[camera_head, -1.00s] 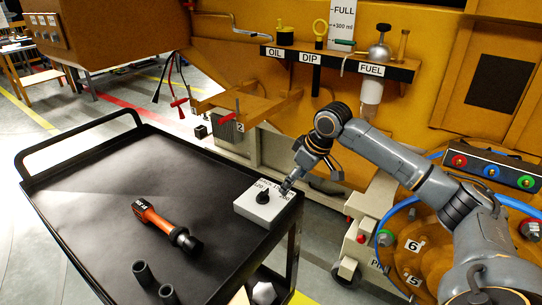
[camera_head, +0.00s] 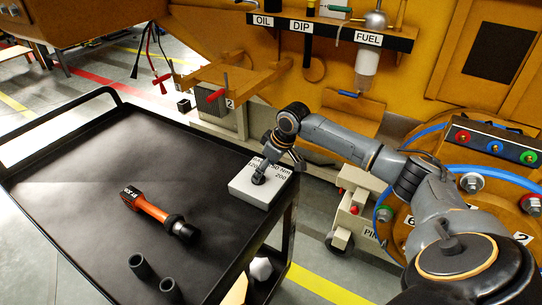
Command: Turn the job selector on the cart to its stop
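The job selector is a light grey box (camera_head: 250,193) with a dark knob (camera_head: 258,178) and printed numbers on top. It sits at the right edge of the black cart (camera_head: 75,205). My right gripper (camera_head: 263,168) comes down over the box from behind, with its fingertips at the knob. The fingers and knob overlap, so I cannot tell whether they are closed on it or how the knob points. My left gripper is not in view.
An orange and black torque tool (camera_head: 155,209) and two dark sockets (camera_head: 142,267) lie on the cart. Behind stands a yellow machine with a labelled OIL, DIP and FUEL shelf (camera_head: 330,31). The cart's left half is clear.

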